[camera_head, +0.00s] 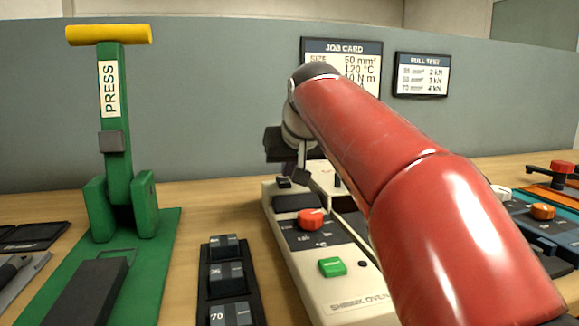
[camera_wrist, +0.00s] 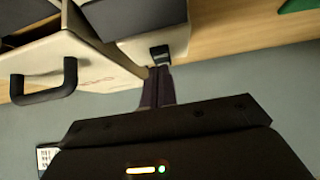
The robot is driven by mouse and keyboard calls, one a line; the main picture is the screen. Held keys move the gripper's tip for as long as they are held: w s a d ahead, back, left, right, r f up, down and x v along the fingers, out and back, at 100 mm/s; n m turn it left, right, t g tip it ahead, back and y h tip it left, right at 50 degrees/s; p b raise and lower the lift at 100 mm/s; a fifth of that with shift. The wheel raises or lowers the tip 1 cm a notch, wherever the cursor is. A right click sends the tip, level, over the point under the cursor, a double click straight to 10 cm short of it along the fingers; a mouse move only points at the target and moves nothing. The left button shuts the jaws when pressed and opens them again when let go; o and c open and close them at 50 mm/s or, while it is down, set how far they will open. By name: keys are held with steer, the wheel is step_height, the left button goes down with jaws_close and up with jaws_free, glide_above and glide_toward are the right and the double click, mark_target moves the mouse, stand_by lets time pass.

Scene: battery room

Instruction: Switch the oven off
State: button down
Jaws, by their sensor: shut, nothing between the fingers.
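The shrink oven (camera_head: 352,288) is a cream box on the bench in the head view, with a red knob (camera_head: 311,219) and a green button (camera_head: 332,267) on its front panel. A small black switch (camera_head: 284,182) sits on its rear left part; it also shows in the wrist view (camera_wrist: 159,53). My gripper (camera_head: 301,172) is over the rear of the oven, partly hidden by my red arm. In the wrist view its dark fingers (camera_wrist: 158,72) are together and empty, with their tips right by the black switch. I cannot tell whether they touch it.
A green press (camera_head: 119,150) with a yellow handle stands at left. A black rack (camera_head: 210,292) of die blocks lies beside the oven. A black handle (camera_wrist: 45,92) projects from the oven in the wrist view. A blue device (camera_head: 545,228) is at right; a grey partition stands behind.

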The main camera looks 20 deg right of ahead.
steer(key=p+v, duration=0.2)
steer(key=v, duration=1.1)
steer(key=shift+r, duration=0.15)
steer(key=shift+w, duration=0.1)
